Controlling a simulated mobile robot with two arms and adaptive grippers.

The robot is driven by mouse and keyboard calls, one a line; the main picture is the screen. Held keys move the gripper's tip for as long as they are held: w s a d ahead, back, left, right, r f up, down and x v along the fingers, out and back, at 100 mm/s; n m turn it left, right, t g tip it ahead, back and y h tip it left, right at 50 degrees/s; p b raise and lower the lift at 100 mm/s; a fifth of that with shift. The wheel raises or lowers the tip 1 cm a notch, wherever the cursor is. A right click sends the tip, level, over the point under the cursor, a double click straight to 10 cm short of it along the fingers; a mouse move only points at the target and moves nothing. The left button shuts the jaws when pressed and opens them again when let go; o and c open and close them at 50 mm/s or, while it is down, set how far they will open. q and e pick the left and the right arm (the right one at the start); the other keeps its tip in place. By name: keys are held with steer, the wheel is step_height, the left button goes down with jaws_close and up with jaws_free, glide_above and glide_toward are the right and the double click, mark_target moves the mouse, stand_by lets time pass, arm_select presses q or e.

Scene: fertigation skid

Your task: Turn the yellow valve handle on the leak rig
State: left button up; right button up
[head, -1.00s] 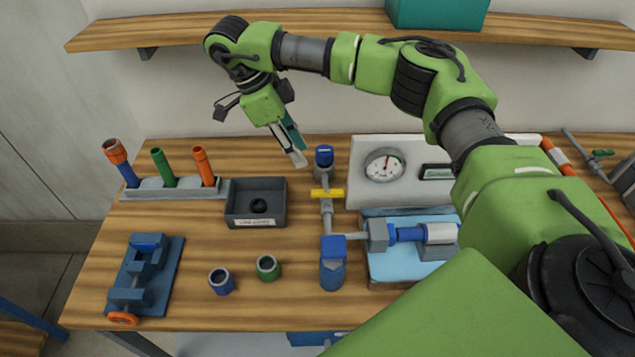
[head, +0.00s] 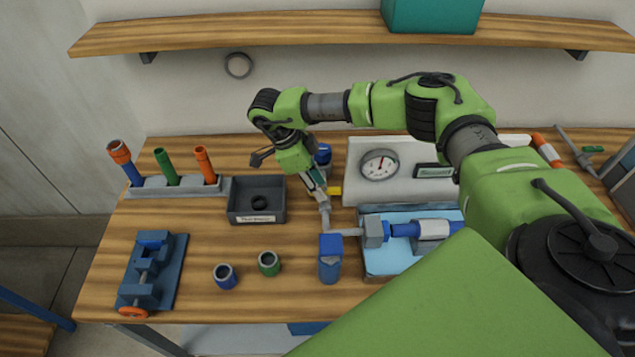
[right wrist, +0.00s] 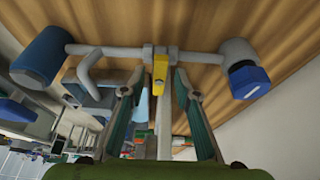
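The yellow valve handle (head: 335,191) sits on the grey pipe of the leak rig (head: 345,232), mostly hidden behind my right gripper in the head view. In the right wrist view the handle (right wrist: 160,72) shows edge-on across the pipe (right wrist: 205,56). My right gripper (head: 321,194) points down at the valve. In the right wrist view its fingers (right wrist: 159,80) are apart, one on each side of the handle, with gaps visible. The rig's blue end fittings (head: 331,258) stand at the pipe's near and far ends. My left gripper is not in view.
A dark bin (head: 257,215) stands left of the valve. A gauge panel (head: 408,168) and a light-blue tray (head: 388,264) are to the right. Two small cups (head: 269,263) and a blue vise (head: 150,272) are at the front left. A shelf (head: 250,32) hangs above.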

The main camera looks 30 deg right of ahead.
jaws_close()
